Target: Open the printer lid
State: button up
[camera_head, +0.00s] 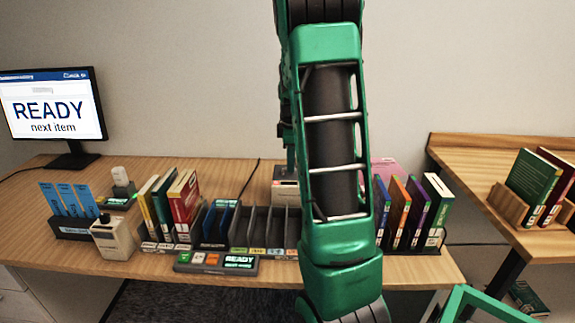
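A beige box-shaped device (285,187), which may be the printer, stands at the back of the desk. My green arm covers most of it, so I cannot tell how its lid stands. A smaller beige device (113,238) with a black knob on top stands at the desk's front left. My arm passes down through the middle of the picture, in front of the desk. My gripper is not visible.
The wooden desk (30,216) holds a monitor (53,108) reading READY, blue cards in a holder (74,229), books (184,205), a black slotted rack (262,232) and a button panel (216,263). More books (437,207) stand right of my arm. A side table (466,163) holds racked books.

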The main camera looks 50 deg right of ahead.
jog(key=shift+f, duration=0.45)
grip_shut()
jog(key=shift+w, duration=0.1)
dwell(1.0)
jog(key=shift+a, duration=0.1)
jog(key=shift+w+r, duration=0.1)
